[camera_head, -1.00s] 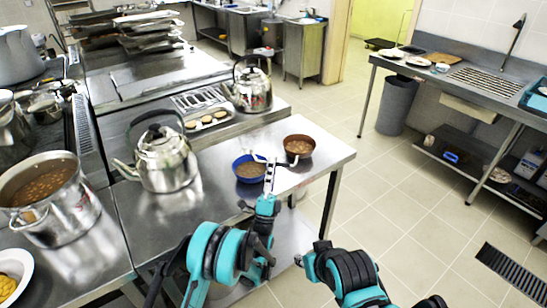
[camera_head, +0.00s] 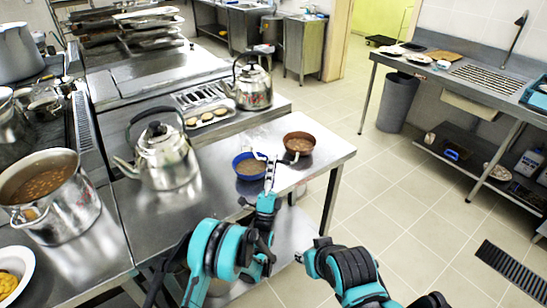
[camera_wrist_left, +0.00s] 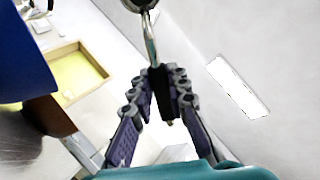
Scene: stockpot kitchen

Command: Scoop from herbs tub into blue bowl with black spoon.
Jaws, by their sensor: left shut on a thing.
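The blue bowl (camera_head: 249,171) stands near the front edge of the steel counter, with brown contents inside. A brown tub (camera_head: 299,150), which I take for the herbs tub, stands right behind it and also holds brown contents. My left gripper (camera_head: 270,178) is upright in front of the two vessels. In the left wrist view the left gripper (camera_wrist_left: 162,88) is shut on the black handle of the spoon (camera_wrist_left: 150,42), whose metal shaft leads up to a dark head cut off at the top edge. The blue bowl (camera_wrist_left: 14,50) fills that view's upper left. My right gripper (camera_head: 299,258) is low, away from the counter; its jaws are unclear.
A large kettle (camera_head: 165,158) stands left of the blue bowl, and another kettle (camera_head: 252,88) stands behind. A stockpot (camera_head: 70,215) is at the left. The counter (camera_head: 325,150) is clear to the right of the tub. Open floor lies beyond its edge.

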